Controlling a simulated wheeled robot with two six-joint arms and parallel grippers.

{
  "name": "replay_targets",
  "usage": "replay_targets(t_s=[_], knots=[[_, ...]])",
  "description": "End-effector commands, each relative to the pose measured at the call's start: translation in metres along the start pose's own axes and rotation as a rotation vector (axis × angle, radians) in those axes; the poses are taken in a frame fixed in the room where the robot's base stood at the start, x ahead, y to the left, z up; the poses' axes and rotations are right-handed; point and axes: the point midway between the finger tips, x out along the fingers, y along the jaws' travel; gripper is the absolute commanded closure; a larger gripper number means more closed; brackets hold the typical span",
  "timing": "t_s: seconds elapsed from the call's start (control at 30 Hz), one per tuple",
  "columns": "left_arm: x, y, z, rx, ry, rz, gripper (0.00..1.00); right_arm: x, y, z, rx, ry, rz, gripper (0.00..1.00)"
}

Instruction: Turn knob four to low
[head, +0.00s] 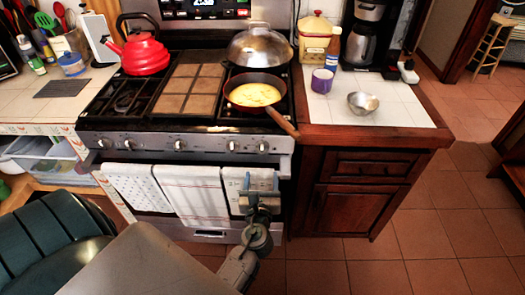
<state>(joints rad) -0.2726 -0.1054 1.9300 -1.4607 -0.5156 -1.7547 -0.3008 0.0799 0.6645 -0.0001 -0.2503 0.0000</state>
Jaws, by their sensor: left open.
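The stove's front panel carries a row of several silver knobs. The fourth from the left, knob four (231,146), sits above the gap between two hanging towels; another knob (263,147) is to its right. I cannot read any marks around the knobs, so its setting is unclear. My left gripper (261,181) is open, in front of the right-hand towel, below the two right knobs and apart from them in the picture. Its jaws appear empty. My right gripper is not in view.
A frying pan (254,93) with yellow food sits on the right burner, its handle (282,123) jutting past the stove's front edge. A red kettle (144,54) stands at the left. Towels (192,191) hang on the oven door. Tiled floor (400,250) at right is clear.

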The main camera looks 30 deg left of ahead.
Motion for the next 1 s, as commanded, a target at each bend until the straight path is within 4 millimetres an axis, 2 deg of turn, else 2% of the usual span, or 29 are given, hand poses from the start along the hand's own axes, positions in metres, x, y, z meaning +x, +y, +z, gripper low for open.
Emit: replay_targets(t_s=[0.03,0.13,0.6,0.8,1.0], knots=[[0.001,0.001,0.01,0.024,-0.02,0.006,0.37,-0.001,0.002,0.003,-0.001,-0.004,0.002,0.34],[0.009,0.001,0.017,0.047,-0.035,0.009,0.37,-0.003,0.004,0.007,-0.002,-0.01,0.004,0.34],[0.09,0.002,0.019,0.045,-0.032,0.009,0.37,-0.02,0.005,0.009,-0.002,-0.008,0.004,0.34],[0.106,0.002,0.018,0.043,-0.031,0.009,0.37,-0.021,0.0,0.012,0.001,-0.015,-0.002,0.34],[0.108,0.002,0.017,0.042,-0.03,0.009,0.37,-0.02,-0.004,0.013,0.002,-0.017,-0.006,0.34]])
